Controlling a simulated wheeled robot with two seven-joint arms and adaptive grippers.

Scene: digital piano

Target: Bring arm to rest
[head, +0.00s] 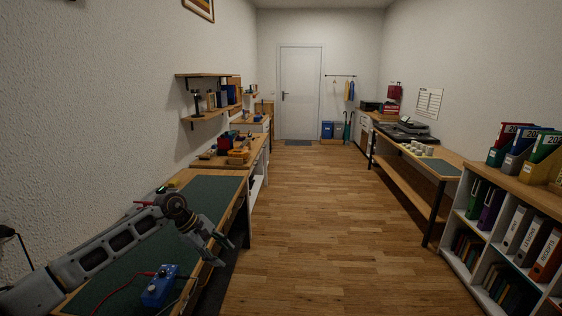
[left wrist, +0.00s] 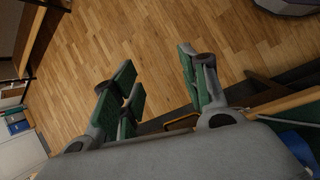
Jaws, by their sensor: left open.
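My left arm reaches in from the lower left in the head view, over the green-topped bench (head: 212,187). My left gripper (head: 222,251) is by the bench's right edge, angled down and to the right. In the left wrist view the left gripper (left wrist: 158,68) has its green-padded fingers spread apart, with nothing between them but the wooden floor beyond. My right gripper does not show in either view.
A blue box (head: 160,286) with a red cable lies on the bench near my left arm. Shelves (head: 212,113) hang on the left wall. A long bench (head: 440,168) and a binder shelf (head: 510,222) line the right. The floor (head: 315,210) between is clear.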

